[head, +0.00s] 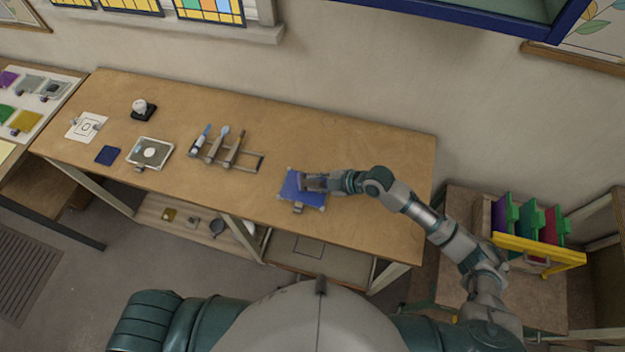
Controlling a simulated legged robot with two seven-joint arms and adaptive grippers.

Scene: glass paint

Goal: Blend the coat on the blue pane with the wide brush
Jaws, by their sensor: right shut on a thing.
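The blue pane (291,189) lies on the right half of the wooden workbench (375,150), with a small metal clip (297,208) at its front edge. My right gripper (308,183) reaches in from the right and is low over the pane's middle and right side. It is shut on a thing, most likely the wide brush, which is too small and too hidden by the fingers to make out. I cannot tell whether its bristles touch the pane. My left gripper is not in view.
A tool rack (249,161) with several brushes stands left of the pane. Further left are a framed plate with a pale disc (150,152), a dark blue square (107,155), a white ball-shaped item (139,106) and a white sheet (86,126). The bench right of the pane is clear.

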